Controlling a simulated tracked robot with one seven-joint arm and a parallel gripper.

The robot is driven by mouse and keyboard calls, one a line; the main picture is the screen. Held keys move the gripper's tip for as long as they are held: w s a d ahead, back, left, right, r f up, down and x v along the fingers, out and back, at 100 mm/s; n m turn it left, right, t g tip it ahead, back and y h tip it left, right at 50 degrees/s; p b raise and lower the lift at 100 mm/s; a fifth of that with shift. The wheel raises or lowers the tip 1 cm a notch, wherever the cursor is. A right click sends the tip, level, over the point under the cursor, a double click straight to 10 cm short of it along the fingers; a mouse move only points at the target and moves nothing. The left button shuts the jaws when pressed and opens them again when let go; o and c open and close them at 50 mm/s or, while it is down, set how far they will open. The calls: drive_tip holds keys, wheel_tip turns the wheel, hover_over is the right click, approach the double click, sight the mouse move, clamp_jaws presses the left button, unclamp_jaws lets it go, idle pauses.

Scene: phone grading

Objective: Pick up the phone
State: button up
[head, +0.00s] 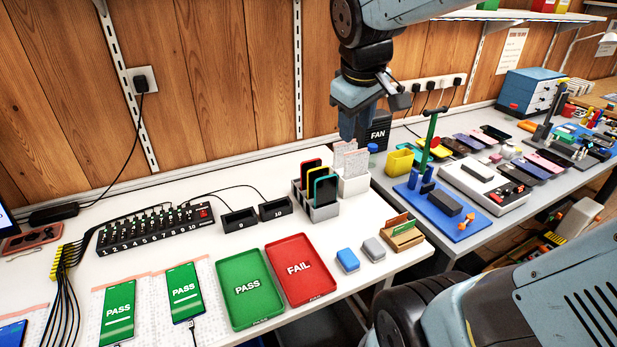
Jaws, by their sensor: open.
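One phone (185,291) with a green PASS screen lies on a pale mat, with a cable at its lower end. A second phone (118,312) with a green PASS screen lies to its left. A blue-screened phone (13,334) is partly cut off at the lower left corner. Several phones (325,189) with coloured edges stand upright in a grey rack. My gripper (362,128) hangs open and apart from the table, up and to the right of the rack. I see nothing between its fingers, though the fingertips are partly hard to make out.
A green PASS tray (243,313) and a red FAIL tray (325,292) lie at the table's front. A numbered black hub (152,233) and two small black docks (240,219) stand behind. Blue and grey blocks (347,260) sit right of the trays. A grey bench (485,235) is crowded.

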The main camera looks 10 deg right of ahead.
drive_tip(key=w+a+f+n+g+h, duration=0.1)
drive_tip(key=w+f+n, duration=0.25)
drive_tip(key=w, duration=0.35)
drive_tip(key=w+a+f+n+g+h, duration=0.1)
drive_tip(key=w+f+n, duration=0.2)
drive_tip(key=w+n, duration=0.25)
drive_tip(key=n+g, duration=0.1)
drive_tip(key=n, duration=0.5)
approach(320, 175)
drive_tip(key=shift+h, duration=0.4)
drive_tip(key=x, duration=1)
drive_tip(key=shift+w+a+f, duration=0.2)
drive_tip(key=shift+w+f, duration=0.15)
drive_tip(key=shift+w, duration=0.05)
clamp_jaws()
